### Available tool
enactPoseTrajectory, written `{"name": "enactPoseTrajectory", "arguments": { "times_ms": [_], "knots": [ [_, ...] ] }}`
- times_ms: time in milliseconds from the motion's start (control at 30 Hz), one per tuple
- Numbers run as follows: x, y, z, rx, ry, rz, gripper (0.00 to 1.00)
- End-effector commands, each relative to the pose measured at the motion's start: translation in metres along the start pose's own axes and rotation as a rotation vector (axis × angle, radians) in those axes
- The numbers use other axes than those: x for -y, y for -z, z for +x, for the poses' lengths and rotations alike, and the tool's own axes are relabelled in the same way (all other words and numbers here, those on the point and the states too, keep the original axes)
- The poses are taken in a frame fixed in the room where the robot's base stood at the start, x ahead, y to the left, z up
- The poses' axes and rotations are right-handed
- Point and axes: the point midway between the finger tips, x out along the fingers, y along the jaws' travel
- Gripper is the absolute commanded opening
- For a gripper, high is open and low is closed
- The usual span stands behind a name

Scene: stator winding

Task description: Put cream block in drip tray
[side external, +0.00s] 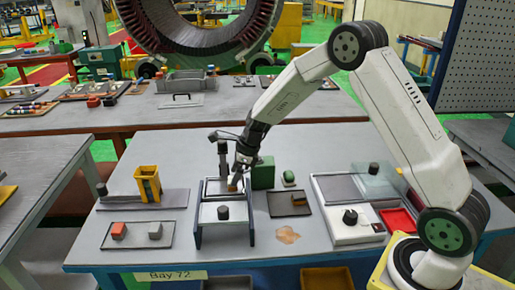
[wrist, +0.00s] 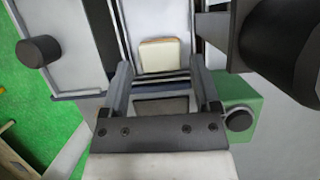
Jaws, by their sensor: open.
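The cream block (wrist: 159,55) lies on a pale surface of the stand (side external: 224,238), just beyond my gripper's fingertips in the wrist view. In the side view a small tan patch (side external: 233,186) shows at the fingertips, likely the same block. My gripper (wrist: 165,78) is open with nothing between its fingers; in the side view it (side external: 238,178) points down over the back part of the stand. No tray is labelled. A dark shallow tray (side external: 286,211) sits right of the stand, and a tray with a red block sits left; I cannot tell which is the drip tray.
A green block (side external: 263,173) stands close behind and right of the stand. An upright post (side external: 223,160) rises beside my gripper. A yellow holder (side external: 148,184) stands at left. A white unit with a dark knob (side external: 350,217) and a red tray (side external: 398,220) are at right.

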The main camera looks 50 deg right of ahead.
Motion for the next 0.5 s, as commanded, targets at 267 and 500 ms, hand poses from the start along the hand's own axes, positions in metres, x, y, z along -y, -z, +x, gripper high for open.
{"name": "enactPoseTrajectory", "arguments": {
  "times_ms": [267, 500],
  "knots": [
    [0.0, 0.0, 0.024, 0.001, 0.002, 0.0, 0.79],
    [0.001, 0.0, 0.025, 0.002, 0.003, 0.0, 0.79]
  ]
}}
